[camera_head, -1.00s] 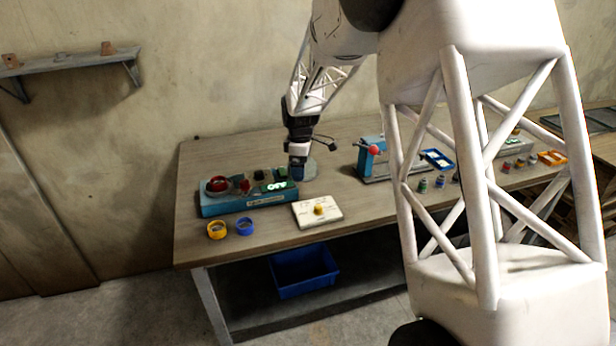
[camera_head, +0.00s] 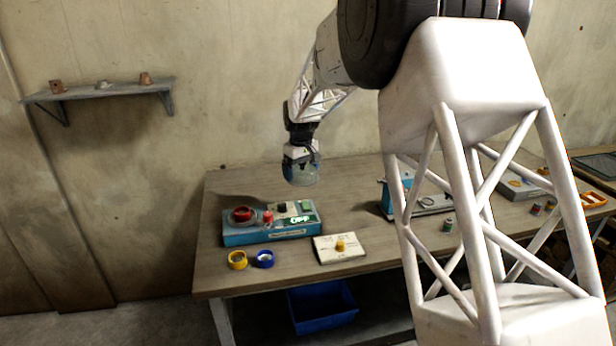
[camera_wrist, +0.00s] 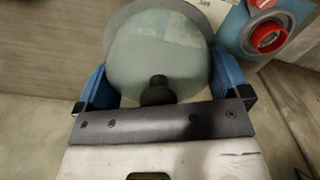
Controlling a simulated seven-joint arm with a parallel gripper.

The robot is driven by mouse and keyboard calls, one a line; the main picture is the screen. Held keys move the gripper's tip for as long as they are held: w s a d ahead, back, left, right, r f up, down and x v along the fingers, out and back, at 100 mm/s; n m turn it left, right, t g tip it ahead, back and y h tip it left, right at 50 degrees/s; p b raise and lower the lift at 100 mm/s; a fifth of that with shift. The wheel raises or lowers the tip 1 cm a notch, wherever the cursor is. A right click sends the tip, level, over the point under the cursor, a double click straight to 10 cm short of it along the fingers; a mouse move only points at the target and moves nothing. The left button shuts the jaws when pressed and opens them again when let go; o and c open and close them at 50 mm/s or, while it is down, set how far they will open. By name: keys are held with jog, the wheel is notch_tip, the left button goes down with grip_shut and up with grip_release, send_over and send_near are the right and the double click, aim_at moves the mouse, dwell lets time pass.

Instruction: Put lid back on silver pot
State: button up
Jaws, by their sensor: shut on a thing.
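My gripper (camera_head: 301,155) is raised above the back of the table, left of its middle. In the wrist view my gripper (camera_wrist: 160,84) has its blue fingers on both sides of a rounded, translucent grey-green dome (camera_wrist: 180,50) with a black knob, which looks like a lid. The dome also shows below the fingers in the head view (camera_head: 301,175), clear of the tabletop. I cannot pick out a silver pot for certain.
A teal box (camera_head: 270,234) with a red ring and buttons stands on the table (camera_head: 225,280), near a white panel (camera_head: 340,248) with a yellow knob. Yellow (camera_head: 237,259) and blue (camera_head: 263,258) rings lie in front. A wall shelf (camera_head: 105,91) hangs left.

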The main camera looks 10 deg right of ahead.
jog(key=a, duration=0.2)
jog(key=w+r, duration=0.1)
jog(key=shift+w+a+n, duration=0.1)
jog(key=shift+a+n, duration=0.2)
jog(key=shift+a, duration=0.1)
jog(key=shift+w+a+n, duration=0.1)
jog(key=shift+a+n, duration=0.4)
jog(key=shift+a, duration=0.15)
jog(key=a+n, duration=0.2)
jog(key=n, duration=1.6)
send_near(240, 208)
jog(key=s+d, duration=0.2)
jog(key=d, duration=0.1)
jog(key=shift+s+a+f+n, duration=0.2)
jog(key=shift+a+f+n, duration=0.15)
jog(key=shift+a+n, duration=0.55)
jog(key=shift+s+a+f+n, duration=0.15)
jog(key=shift+a+f+n, duration=0.3)
jog(key=shift+n, duration=0.75)
jog(key=shift+a+r, duration=0.1)
jog(key=shift+f, duration=3.2)
jog(key=shift+f, duration=0.15)
